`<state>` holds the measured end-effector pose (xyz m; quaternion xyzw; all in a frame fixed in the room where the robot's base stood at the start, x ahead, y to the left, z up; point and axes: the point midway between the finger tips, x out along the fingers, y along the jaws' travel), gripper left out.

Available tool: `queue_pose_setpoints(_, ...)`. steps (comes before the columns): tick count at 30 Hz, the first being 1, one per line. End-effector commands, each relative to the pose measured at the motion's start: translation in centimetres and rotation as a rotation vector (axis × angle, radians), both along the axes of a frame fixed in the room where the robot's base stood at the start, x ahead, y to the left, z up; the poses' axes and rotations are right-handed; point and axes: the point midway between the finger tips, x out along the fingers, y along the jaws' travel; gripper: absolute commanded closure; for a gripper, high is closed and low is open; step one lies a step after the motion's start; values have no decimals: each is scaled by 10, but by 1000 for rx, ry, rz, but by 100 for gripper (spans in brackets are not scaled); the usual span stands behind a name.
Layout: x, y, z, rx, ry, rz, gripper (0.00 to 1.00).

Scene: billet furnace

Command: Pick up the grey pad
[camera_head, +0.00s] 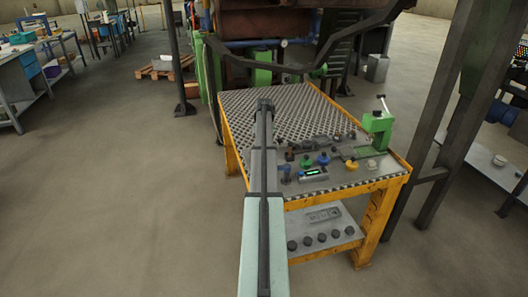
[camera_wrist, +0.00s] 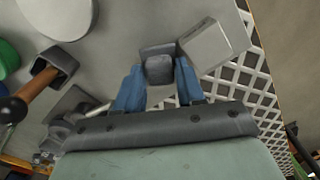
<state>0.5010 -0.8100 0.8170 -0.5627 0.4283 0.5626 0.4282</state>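In the wrist view, two blue fingers of my gripper (camera_wrist: 158,88) point away from the camera. A small dark grey block (camera_wrist: 158,65) shows at their tips, between them. A lighter grey block (camera_wrist: 207,43) lies just right of it, tilted, close to the right finger. Either could be the grey pad; I cannot tell which. The fingers stand apart around the dark block, but whether they press on it is unclear. In the head view, my arm covers the gripper and these blocks cannot be made out with certainty.
The yellow-framed workbench (camera_head: 375,220) has a patterned top and carries a green press (camera_head: 378,128), a yellow knob (camera_head: 351,164) and a green-lit display (camera_head: 313,173).

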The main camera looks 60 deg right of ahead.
Motion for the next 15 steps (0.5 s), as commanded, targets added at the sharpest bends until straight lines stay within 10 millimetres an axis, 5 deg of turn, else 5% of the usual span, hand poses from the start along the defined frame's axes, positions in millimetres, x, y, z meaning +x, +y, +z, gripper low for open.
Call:
queue_pose_setpoints(3,0,0,0,0,0,0,63)
queue_pose_setpoints(15,0,0,1,0,0,0,99)
